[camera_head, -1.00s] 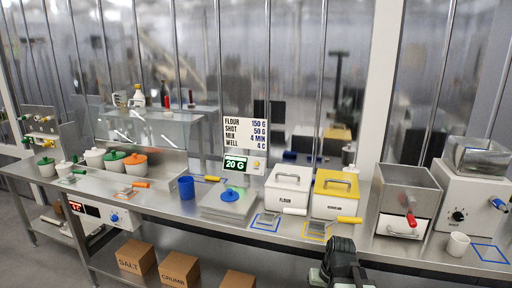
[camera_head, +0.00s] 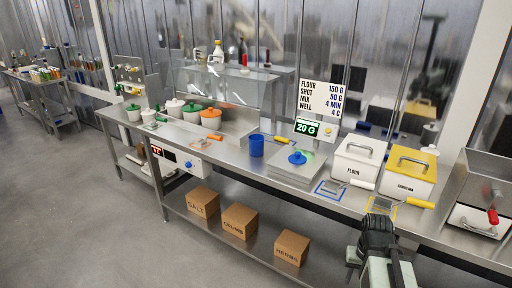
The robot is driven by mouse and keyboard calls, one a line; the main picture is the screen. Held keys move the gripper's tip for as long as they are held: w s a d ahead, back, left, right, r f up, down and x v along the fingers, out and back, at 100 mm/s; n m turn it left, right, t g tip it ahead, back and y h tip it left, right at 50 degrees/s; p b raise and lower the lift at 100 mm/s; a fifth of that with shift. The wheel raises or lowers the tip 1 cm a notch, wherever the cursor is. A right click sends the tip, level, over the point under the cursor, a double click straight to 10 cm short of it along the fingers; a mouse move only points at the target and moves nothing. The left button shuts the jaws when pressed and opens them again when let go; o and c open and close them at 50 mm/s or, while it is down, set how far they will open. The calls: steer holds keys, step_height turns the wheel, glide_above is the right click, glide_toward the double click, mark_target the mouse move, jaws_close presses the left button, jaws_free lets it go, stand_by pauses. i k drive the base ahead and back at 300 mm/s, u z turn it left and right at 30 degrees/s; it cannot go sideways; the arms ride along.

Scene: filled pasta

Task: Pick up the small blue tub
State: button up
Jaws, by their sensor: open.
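A small blue tub (camera_head: 257,146) stands upright on the steel counter, left of the scale. Its inside cannot be made out. My gripper (camera_head: 379,219) is dark and shows at the lower right, in front of the counter's edge. It is open, with nothing seen in it, and well to the right of the tub and apart from it.
A scale (camera_head: 279,168) bears a blue knobbed item (camera_head: 297,158). A white flour bin (camera_head: 358,160) and a yellow-lidded bin (camera_head: 409,174) stand to the right. Lidded pots (camera_head: 211,119) stand left. Boxes (camera_head: 240,220) sit on the lower shelf. Open floor lies at left.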

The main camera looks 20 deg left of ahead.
mark_target(256, 142)
steer(key=u, duration=0.35)
steer(key=k, duration=1.25)
steer(key=u, duration=1.35)
steer(key=i, duration=1.7)
steer(key=u, duration=0.5)
steer(key=i, duration=1.85)
steer(key=z, duration=1.35)
steer(key=i, duration=1.05)
steer(key=z, duration=0.55)
steer(key=k, duration=0.7)
steer(key=z, duration=0.25)
steer(key=i, duration=0.7)
steer(key=u, duration=0.05)
